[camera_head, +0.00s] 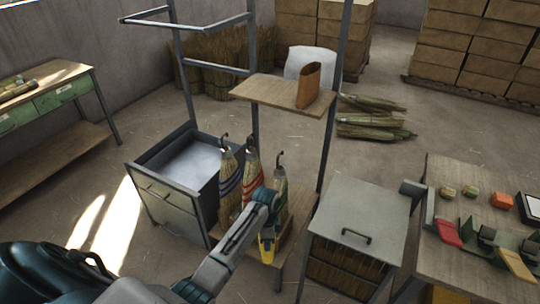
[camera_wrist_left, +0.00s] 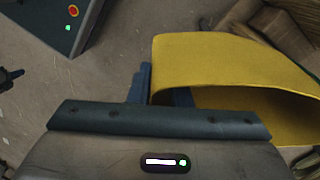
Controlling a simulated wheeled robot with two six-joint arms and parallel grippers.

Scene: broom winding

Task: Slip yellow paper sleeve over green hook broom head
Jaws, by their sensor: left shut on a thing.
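My left gripper (camera_head: 266,232) is shut on the yellow paper sleeve (camera_head: 267,249), low in front of the hanging brooms. In the left wrist view the yellow sleeve (camera_wrist_left: 225,62) is an open curved band, its wall at the left gripper's fingers (camera_wrist_left: 160,90). Three brooms stand in a row under dark hooks: one with blue bands (camera_head: 230,187), one with red bands (camera_head: 251,172), and a right one (camera_head: 280,179). The sleeve is apart from the broom heads. My right gripper is not in view.
A wooden shelf (camera_head: 275,93) carries an upright brown-orange sleeve (camera_head: 308,86). Metal posts rise around the brooms. A grey bin (camera_head: 176,165) stands left, a grey-topped cabinet (camera_head: 361,212) right, and a table (camera_head: 480,225) with small coloured pieces farther right.

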